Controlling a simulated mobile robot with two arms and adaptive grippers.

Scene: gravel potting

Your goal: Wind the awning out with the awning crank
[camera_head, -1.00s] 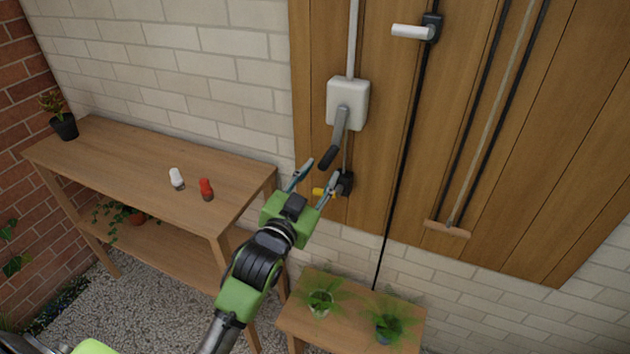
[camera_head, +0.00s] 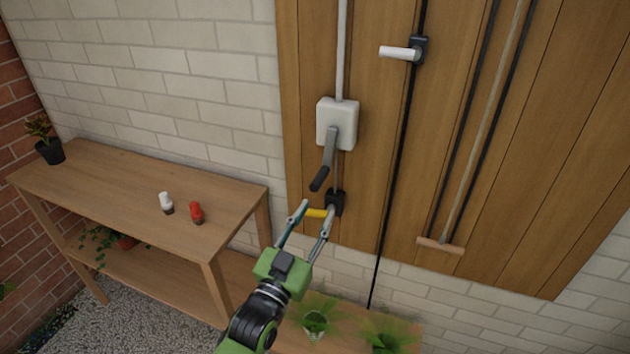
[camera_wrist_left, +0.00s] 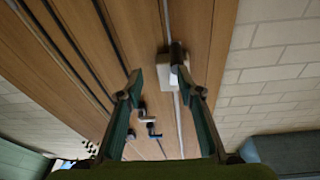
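The awning crank is on the wooden panel in the head view: a pale box (camera_head: 337,124), a grey arm (camera_head: 330,148) hanging down to the left, and a black grip (camera_head: 319,179) at its end. My left gripper (camera_head: 317,209) is open, its fingertips just below the grip in the picture. A yellow lever (camera_head: 315,213) shows between the fingertips; I cannot tell the depth between them. In the left wrist view my left gripper (camera_wrist_left: 160,85) has its fingers well apart and holds nothing. A dark cylindrical part (camera_wrist_left: 177,53), perhaps the grip, shows near the right fingertip. My right gripper is out of view.
The yellow lever sits on a black fitting (camera_head: 336,202). A white handle (camera_head: 397,52) sticks out higher on the panel. A wooden shelf (camera_head: 110,178) with a white bottle (camera_head: 166,202) and a red one (camera_head: 197,212) stands left. Plants (camera_head: 316,318) stand on a low table below.

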